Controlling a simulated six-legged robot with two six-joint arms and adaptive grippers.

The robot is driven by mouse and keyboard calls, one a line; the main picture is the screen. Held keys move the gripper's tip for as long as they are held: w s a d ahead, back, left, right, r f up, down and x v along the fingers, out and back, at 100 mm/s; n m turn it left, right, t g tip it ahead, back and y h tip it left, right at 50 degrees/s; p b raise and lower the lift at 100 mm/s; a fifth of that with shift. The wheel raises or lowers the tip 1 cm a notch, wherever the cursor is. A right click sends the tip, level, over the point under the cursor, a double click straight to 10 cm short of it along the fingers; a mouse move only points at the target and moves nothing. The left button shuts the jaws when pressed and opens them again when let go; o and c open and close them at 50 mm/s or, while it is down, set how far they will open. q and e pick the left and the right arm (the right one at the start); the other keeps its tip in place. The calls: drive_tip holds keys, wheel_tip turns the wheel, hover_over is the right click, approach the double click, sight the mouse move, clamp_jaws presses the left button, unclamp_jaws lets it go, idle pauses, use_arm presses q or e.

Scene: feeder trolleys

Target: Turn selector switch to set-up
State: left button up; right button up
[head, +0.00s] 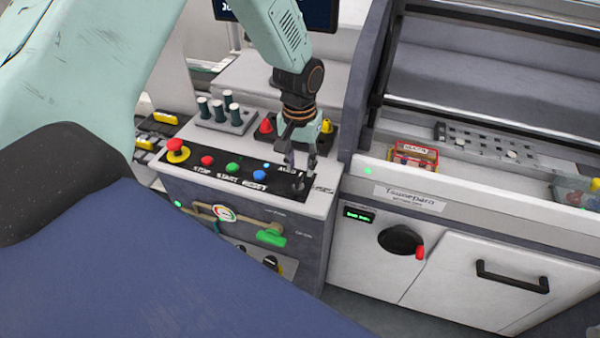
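The selector switch (298,183) is a small black knob at the right end of the control panel's black strip, beside the blue button. Small lettering lies around it, partly hidden by my gripper. My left gripper (300,171) points down right over the switch, its two fingers a little apart. I cannot tell whether the fingers touch the knob, and its exact pointing direction is hard to read. My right gripper is not in view.
On the same panel are a red emergency stop (177,150) and red (207,161), green (232,168) and blue (259,175) buttons. Behind stand dark cylinders in a grey block (225,118), a red cone (266,126) and a yellow one (327,126). A grey machine wall (358,110) rises close on the right.

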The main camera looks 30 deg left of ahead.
sight(299, 177)
use_arm(q)
drive_tip(key=shift+w+a+r, duration=0.25)
drive_tip(key=shift+a+r, duration=0.05)
drive_tip(key=shift+r, duration=0.15)
drive_tip(key=shift+w+a+r, duration=0.2)
drive_tip(key=shift+a+r, duration=0.1)
drive_tip(key=shift+r, duration=0.15)
drive_tip(key=shift+s+f, duration=0.1)
drive_tip(key=shift+f, duration=0.25)
drive_tip(key=f, duration=0.6)
drive_tip(key=shift+w+d+p, duration=0.1)
drive_tip(key=shift+w+p, duration=0.1)
drive_tip(key=shift+p, duration=0.1)
drive_tip(key=shift+f, duration=0.45)
drive_tip(key=shift+s, duration=0.2)
drive_tip(key=shift+w, duration=0.2)
drive_tip(key=c, duration=0.4)
drive_tip(key=shift+s, duration=0.1)
clamp_jaws()
